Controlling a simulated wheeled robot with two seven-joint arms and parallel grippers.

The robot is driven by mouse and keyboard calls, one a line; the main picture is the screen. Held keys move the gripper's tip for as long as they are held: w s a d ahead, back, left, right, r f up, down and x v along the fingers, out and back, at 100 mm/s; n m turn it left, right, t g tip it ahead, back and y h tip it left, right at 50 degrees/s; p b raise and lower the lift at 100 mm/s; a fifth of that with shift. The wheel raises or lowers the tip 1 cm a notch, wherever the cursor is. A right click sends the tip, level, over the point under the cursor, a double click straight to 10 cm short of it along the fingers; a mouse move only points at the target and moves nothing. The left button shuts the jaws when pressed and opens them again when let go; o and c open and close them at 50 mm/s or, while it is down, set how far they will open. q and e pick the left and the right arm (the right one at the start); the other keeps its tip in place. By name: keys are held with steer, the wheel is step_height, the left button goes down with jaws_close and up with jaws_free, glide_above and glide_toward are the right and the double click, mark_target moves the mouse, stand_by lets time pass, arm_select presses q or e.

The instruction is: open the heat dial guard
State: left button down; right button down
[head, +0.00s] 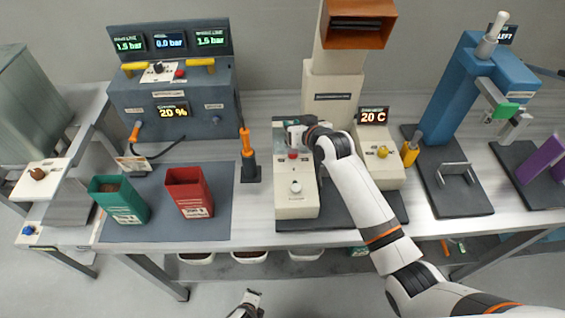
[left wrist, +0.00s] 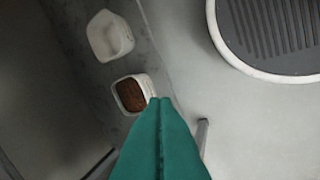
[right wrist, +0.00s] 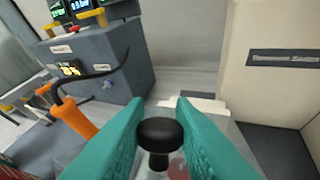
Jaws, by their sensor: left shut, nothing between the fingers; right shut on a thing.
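The heat dial guard appears to be the clear, pale cover (head: 281,142) at the back of the white control box (head: 296,203); how far it is raised is hard to tell. In the right wrist view my right gripper (right wrist: 160,104) is shut on a black knob (right wrist: 160,131), which seems to be the guard's handle. A blurred red spot (right wrist: 178,168) shows below the knob. In the head view my right gripper (head: 296,134) is over the back of the box and hides part of the cover. My left gripper (left wrist: 160,100) is shut and empty, low in front of the bench.
A tall beige column (head: 333,90) stands right behind the box. A yellow-knobbed box with a 20 C display (head: 373,117) is to its right.

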steer(key=shift+w+r, duration=0.1)
steer(key=shift+r, duration=0.1)
arm_select(q)
steer(key=w+d+r+m+t, duration=0.1)
steer(key=w+d+r+m, duration=0.2)
steer(key=r, duration=0.3)
steer(key=w+d+r+m+t, duration=0.2)
steer(key=w+d+r+m, duration=0.1)
steer(key=d+r+m, duration=0.1)
steer(key=w+d+r+m+t, duration=0.2)
steer(key=w+d+r+m, duration=0.1)
steer(key=r, duration=0.4)
steer(key=shift+w+d+r+m, duration=0.2)
steer(key=shift+w+r+m, duration=0.1)
steer(key=shift+m, duration=0.6)
steer(key=w+r+m+t, duration=0.2)
steer(key=w+r+t, duration=0.35)
steer(key=r, duration=0.95)
steer(key=shift+g+y, duration=0.3)
steer(key=shift+g, duration=0.65)
steer(key=x, duration=1)
steer(key=shift+w+d+r, duration=0.15)
steer(key=shift+d, duration=0.05)
arm_select(e)
steer(key=shift+f, duration=0.1)
arm_select(q)
steer(key=shift+w+r, duration=1.1)
steer(key=shift+w, duration=0.05)
steer(key=shift+w+r, duration=0.25)
steer(key=shift+r, duration=0.1)
